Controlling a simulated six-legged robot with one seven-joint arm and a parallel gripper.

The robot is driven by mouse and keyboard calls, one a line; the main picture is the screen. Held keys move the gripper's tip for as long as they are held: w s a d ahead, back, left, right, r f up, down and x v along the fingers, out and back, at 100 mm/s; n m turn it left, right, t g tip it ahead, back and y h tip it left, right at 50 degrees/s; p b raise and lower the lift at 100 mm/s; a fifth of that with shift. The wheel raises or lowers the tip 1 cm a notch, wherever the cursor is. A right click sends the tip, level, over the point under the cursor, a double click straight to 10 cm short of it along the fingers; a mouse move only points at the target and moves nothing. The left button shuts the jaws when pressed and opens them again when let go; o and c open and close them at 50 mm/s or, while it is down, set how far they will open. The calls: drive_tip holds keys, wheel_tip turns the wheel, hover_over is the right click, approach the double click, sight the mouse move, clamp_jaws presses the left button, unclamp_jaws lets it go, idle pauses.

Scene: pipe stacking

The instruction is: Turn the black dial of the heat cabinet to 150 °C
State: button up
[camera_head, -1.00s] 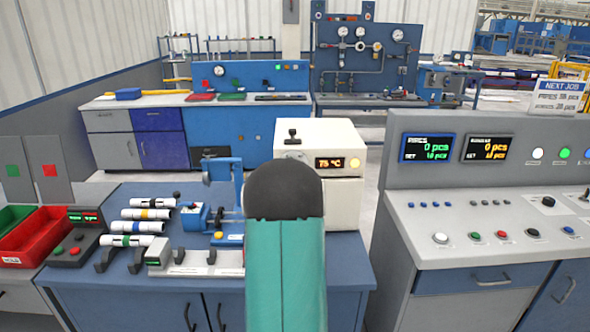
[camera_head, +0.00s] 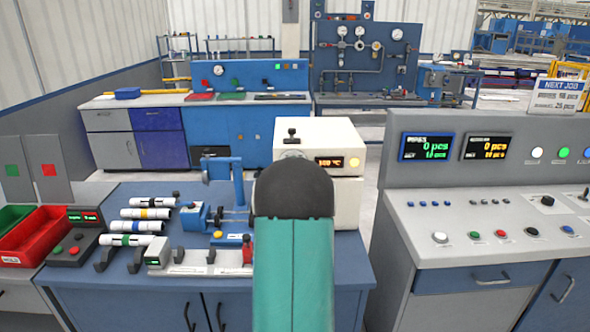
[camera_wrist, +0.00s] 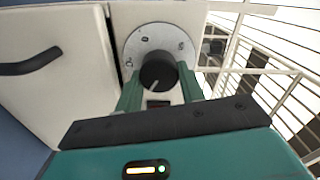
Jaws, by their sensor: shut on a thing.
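The heat cabinet (camera_head: 345,200) is a white box on the blue bench; its display (camera_head: 343,162) glows orange and seems to read about 100 °C, but the digits are blurred. In the wrist view the black dial (camera_wrist: 158,69) sits on a round pale plate (camera_wrist: 133,48) with a white pointer line aimed down and slightly left. My gripper (camera_wrist: 160,88) is shut on the dial, with one green finger at each side. In the head view my arm hides the dial and my gripper.
Left of the cabinet stand a blue clamp device (camera_head: 205,215) and several white pipes (camera_head: 148,214) on the bench. A grey control console (camera_head: 480,220) stands at the right, across a gap. In the wrist view a black door handle (camera_wrist: 30,62) shows at the left.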

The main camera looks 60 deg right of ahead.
drive_tip(key=o, duration=1)
drive_tip(key=shift+c, duration=0.2)
drive_tip(key=shift+a, duration=0.1)
drive_tip(key=v, duration=1.3)
drive_tip(key=shift+s+a, duration=0.2)
drive_tip(key=shift+a, duration=0.1)
